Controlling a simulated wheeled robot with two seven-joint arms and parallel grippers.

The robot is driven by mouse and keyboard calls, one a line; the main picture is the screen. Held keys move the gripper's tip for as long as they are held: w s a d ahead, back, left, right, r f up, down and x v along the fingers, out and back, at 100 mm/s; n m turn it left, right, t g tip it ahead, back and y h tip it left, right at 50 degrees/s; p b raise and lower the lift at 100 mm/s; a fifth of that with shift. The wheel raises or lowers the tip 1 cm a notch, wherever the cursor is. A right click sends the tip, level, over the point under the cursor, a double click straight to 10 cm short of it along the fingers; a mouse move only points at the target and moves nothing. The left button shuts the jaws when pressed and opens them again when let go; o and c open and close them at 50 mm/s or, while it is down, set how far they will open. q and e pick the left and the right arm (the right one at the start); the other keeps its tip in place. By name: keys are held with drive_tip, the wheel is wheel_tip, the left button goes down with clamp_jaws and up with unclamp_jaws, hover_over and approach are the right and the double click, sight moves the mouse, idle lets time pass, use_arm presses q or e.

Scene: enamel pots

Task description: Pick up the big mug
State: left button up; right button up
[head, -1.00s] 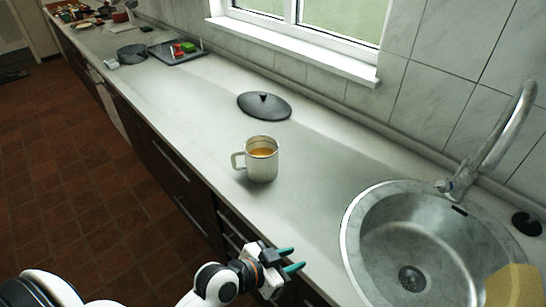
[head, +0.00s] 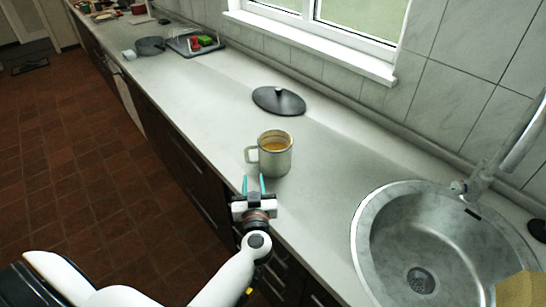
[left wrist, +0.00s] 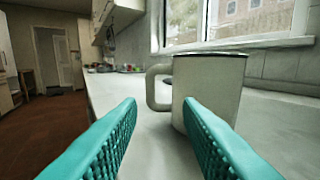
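The big mug (head: 276,158) is white enamel with a dark rim and holds an orange-brown liquid. It stands upright on the counter (head: 225,120), its handle pointing left in the head view. My left gripper (head: 253,184) is open and empty just in front of the mug, near the counter's front edge. In the left wrist view the mug (left wrist: 207,88) stands beyond the two teal fingers (left wrist: 158,135), with its handle (left wrist: 158,88) between them and its body toward the right finger. No contact shows. My right gripper is out of view.
A round dark lid (head: 279,100) lies behind the mug. A metal sink (head: 425,240) with a faucet (head: 500,165) is at the right. A dark pan (head: 150,46) and a tray with red and green items (head: 197,42) stand far left. The counter around the mug is clear.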

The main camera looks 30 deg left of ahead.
sight(247, 155)
use_arm(q)
drive_tip(key=shift+w+a+f, duration=0.15)
drive_tip(key=shift+w+a, duration=0.1)
drive_tip(key=shift+a, duration=0.15)
drive_tip(key=x, duration=0.6)
drive_tip(key=shift+a+f, duration=0.1)
drive_tip(key=shift+s+a+x, duration=0.1)
drive_tip(key=shift+a+x, duration=0.1)
drive_tip(key=shift+x, duration=1.1)
drive_tip(key=shift+s+a+x, duration=0.15)
drive_tip(key=shift+x, duration=1.15)
drive_tip(key=shift+r, duration=0.2)
drive_tip(key=shift+c, duration=0.5)
clamp_jaws()
drive_tip(key=shift+s, duration=0.1)
